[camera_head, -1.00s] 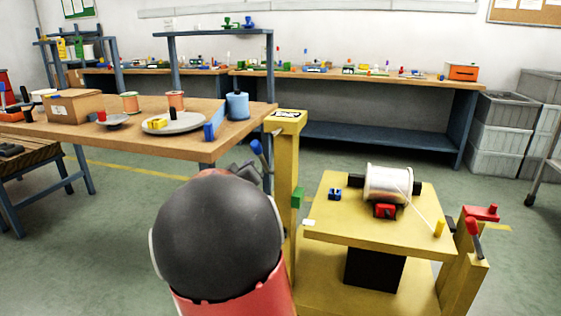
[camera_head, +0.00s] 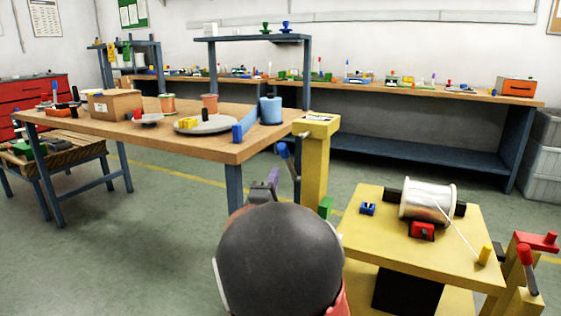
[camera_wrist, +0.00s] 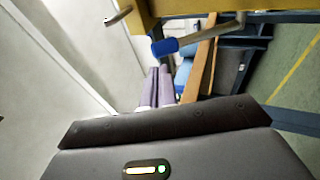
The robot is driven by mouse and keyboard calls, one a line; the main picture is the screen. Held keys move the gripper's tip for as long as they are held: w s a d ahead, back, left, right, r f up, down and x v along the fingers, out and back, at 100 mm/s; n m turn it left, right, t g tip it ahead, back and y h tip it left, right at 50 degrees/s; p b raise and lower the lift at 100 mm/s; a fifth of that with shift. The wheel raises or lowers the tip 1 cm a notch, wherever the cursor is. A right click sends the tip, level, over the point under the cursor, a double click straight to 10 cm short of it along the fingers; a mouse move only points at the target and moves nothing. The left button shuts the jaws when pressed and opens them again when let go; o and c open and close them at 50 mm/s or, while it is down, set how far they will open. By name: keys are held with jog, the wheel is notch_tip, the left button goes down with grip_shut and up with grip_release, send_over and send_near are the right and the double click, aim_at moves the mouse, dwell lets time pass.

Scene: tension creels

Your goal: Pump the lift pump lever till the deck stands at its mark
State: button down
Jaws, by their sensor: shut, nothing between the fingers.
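A lever with a blue grip (camera_head: 284,150) sits on the side of a yellow post (camera_head: 314,160), its grip end up and tilted left. In the wrist view the blue grip (camera_wrist: 165,47) and its metal rod lie just beyond my fingertips. My gripper (camera_head: 272,177) is shut and empty, just below and left of the grip, apart from it as far as I can tell. The yellow deck (camera_head: 385,250) carries a wire spool (camera_head: 428,200). A green block (camera_head: 325,207) is low on the post near deck height. Whether it is the mark is unclear.
Open floor (camera_head: 150,230) lies at left.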

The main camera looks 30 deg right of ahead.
aim_at(284, 147)
jog(key=x, duration=0.6)
jog(key=shift+d+r, duration=0.1)
jog(key=shift+r, duration=0.05)
jog(key=shift+w+d+r+p, duration=0.15)
jog(key=shift+r+p, duration=0.2)
jog(key=shift+p, duration=0.15)
jog(key=shift+w+d+r+p, duration=0.85)
jog(key=shift+d+r, duration=0.2)
jog(key=shift+r, duration=0.1)
jog(key=shift+f, duration=0.15)
